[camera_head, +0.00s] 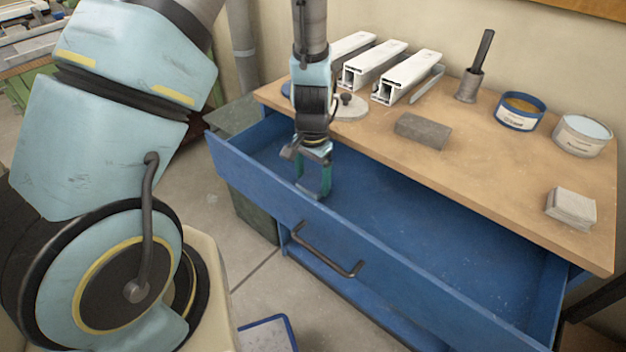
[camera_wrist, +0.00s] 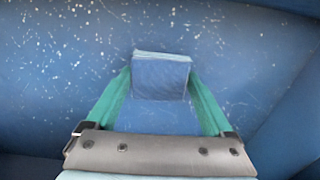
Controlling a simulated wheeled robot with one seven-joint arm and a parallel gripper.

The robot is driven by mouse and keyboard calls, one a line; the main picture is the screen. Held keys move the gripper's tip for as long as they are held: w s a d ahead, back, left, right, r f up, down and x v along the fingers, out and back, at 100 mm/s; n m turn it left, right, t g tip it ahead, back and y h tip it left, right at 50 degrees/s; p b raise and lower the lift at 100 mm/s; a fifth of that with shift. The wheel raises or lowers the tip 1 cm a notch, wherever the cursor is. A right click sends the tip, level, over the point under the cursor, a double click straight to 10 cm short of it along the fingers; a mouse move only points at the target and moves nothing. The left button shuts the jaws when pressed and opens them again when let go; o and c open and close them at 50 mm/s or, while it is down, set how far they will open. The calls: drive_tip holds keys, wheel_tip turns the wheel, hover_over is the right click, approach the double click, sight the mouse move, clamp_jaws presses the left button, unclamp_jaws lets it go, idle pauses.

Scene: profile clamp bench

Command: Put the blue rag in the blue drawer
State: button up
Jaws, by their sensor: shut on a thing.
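The blue drawer (camera_head: 400,215) is pulled out below the bench top, and its inside is blue with light specks. My gripper (camera_head: 313,190) points down into the left part of the drawer, behind its front panel. In the wrist view, my gripper (camera_wrist: 160,85) has its two green fingers on either side of the folded blue rag (camera_wrist: 161,75) and is shut on it. The rag has a paler blue top edge. In the head view the rag cannot be made out against the blue drawer. I cannot tell whether it touches the drawer floor.
The wooden bench top (camera_head: 480,170) is above the drawer. It carries white profiles (camera_head: 405,78), a grey block (camera_head: 423,131), a metal cup with a dark handle (camera_head: 470,82), two tins (camera_head: 520,112) (camera_head: 582,136) and a stack of pale pads (camera_head: 571,208). The drawer's middle and right are empty.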

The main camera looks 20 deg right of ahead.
sight(312, 181)
drive_tip(key=shift+f, duration=0.55)
drive_tip(key=shift+f, duration=0.25)
drive_tip(key=o, duration=1.1)
drive_tip(key=shift+r, duration=0.1)
drive_tip(key=shift+c, duration=0.2)
wheel_tip(312, 181, up, 12)
drive_tip(key=b, duration=0.1)
drive_tip(key=shift+r, duration=0.2)
drive_tip(key=a+r+n, duration=0.2)
drive_tip(key=a+n, duration=0.1)
drive_tip(key=a, duration=0.5)
drive_tip(key=a+r+n+t, duration=0.1)
drive_tip(key=a+r+n, duration=0.2)
drive_tip(key=a, duration=0.6)
drive_tip(key=a+r+n, duration=0.3)
drive_tip(key=a+n, duration=0.2)
drive_tip(key=a, duration=0.4)
drive_tip(key=shift+w+a+r+t, duration=0.2)
drive_tip(key=shift+w+a+t, duration=0.05)
drive_tip(key=shift+t, duration=0.05)
